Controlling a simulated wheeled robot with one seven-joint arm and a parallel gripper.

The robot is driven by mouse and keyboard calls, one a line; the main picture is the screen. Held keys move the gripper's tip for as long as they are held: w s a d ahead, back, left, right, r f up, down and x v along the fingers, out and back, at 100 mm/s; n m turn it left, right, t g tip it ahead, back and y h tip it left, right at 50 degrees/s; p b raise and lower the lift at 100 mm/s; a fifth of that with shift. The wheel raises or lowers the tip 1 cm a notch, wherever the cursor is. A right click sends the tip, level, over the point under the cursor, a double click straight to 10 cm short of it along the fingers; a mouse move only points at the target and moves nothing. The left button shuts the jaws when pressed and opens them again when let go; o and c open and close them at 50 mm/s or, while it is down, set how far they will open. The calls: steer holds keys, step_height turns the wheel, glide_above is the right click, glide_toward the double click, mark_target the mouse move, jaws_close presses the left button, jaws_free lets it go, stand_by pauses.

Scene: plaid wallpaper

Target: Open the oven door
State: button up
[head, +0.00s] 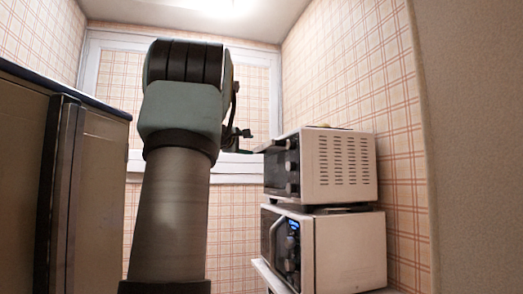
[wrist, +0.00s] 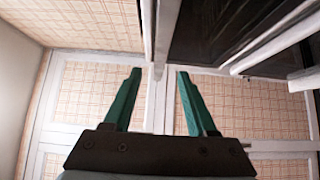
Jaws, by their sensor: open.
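A white oven (head: 337,165) with side vents and dark knobs stands on top of a second appliance at the right in the head view. Its front faces left and shows only edge-on, so its door is mostly hidden. In the wrist view, a dark glass front with a pale bar (wrist: 275,45) across it fills the upper right; I cannot tell which appliance it belongs to. My gripper (wrist: 160,72) is open, with two green fingers apart and nothing between them. The bar is to the right of the fingers. In the head view my arm hides most of the gripper.
A white microwave (head: 348,252) with a curved handle and blue display stands under the oven. A dark-topped cabinet (head: 100,150) is at the left. A white-framed window (head: 112,85) is behind my arm. Plaid walls close in the back and right.

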mark_target(261, 147)
steer(key=p+x, duration=0.4)
steer(key=x, duration=0.4)
steer(key=shift+w+d+r+p, duration=0.1)
steer(key=shift+w+d+p, duration=0.1)
steer(key=shift+w+p, duration=0.1)
steer(key=shift+w+d, duration=0.25)
steer(key=shift+w, duration=0.3)
steer(key=shift+c, duration=0.3)
jaws_close()
